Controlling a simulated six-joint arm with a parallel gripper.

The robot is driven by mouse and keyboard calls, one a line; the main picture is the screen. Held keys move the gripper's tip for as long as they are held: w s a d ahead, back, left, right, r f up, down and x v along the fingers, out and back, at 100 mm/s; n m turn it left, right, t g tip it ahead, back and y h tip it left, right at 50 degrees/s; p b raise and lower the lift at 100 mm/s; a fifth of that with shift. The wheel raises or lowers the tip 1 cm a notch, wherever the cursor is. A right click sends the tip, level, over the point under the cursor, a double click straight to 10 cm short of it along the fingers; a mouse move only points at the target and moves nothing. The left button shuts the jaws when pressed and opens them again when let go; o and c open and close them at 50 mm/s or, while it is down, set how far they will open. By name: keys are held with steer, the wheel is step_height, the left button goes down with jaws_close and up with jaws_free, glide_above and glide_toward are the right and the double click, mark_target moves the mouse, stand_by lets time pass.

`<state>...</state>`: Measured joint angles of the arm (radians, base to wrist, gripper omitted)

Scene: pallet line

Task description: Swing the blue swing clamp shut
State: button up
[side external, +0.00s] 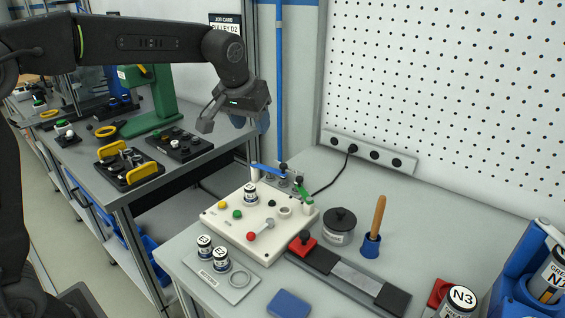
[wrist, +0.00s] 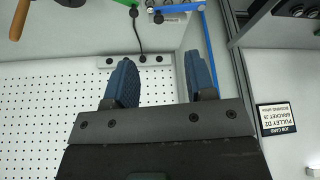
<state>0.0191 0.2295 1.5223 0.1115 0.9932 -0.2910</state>
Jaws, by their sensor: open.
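The blue swing clamp (side external: 267,170) is a flat blue arm with a black knob near its right end. It lies along the back edge of the white fixture plate (side external: 222,222). In the wrist view the blue arm (wrist: 182,9) shows at the top edge, partly cut off. A green clamp (side external: 304,192) with a black knob is to its right; it also shows in the wrist view (wrist: 127,2). My gripper (side external: 234,121) is open and empty, above and left of the blue clamp and apart from it. Its blue-padded fingers (wrist: 160,68) show in the wrist view.
The plate carries a labelled cylinder (side external: 250,194), coloured buttons and a red-knobbed lever (side external: 259,231). A dark pot (side external: 340,227) and a wooden-handled tool (side external: 375,228) stand right. A socket strip (side external: 366,152) and pegboard (side external: 440,90) are behind. A blue post (side external: 279,80) rises behind the clamps.

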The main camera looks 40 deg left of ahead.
mark_target(283, 165)
steer(key=shift+n, duration=0.4)
steer(key=w+f, duration=0.4)
steer(key=f, duration=0.1)
steer(key=w+a+f, duration=0.1)
steer(key=w+f, duration=0.3)
steer(key=f, duration=0.2)
steer(key=w+f, duration=0.4)
steer(key=f, duration=0.2)
steer(key=shift+w+a, duration=0.3)
steer(key=shift+c, duration=0.4)
jaws_close()
